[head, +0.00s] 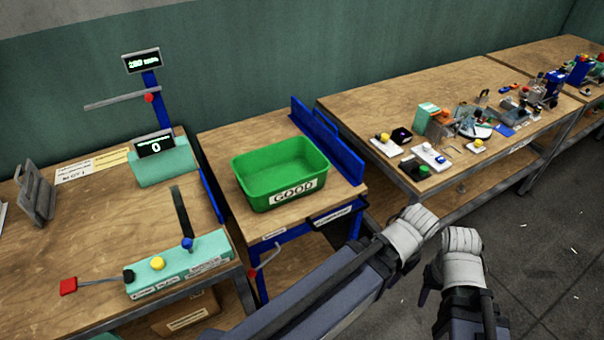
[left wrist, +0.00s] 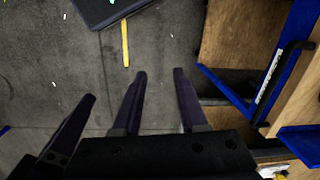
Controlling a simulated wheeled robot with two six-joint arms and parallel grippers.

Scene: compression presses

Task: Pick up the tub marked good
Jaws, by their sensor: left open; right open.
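The tub marked GOOD is a green, open-topped, empty-looking tub (head: 281,170). It sits upright on the middle wooden table (head: 225,140), its white label facing the front right. My left arm reaches in from the bottom, right of the tub and apart from it. In the left wrist view, my left gripper (left wrist: 136,84) is open above the floor, with no object seen between its dark fingers. My right gripper (head: 427,283) is partly hidden by its own arm, farther right and away from the tub. It is open. The tub does not show clearly in the left wrist view.
A blue upright guard (head: 328,143) stands close behind and right of the tub. The left bench (head: 60,230) holds a green press base (head: 178,264) with a lever. The right bench (head: 400,95) carries cluttered tools. Grey floor (head: 540,240) is open at the right.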

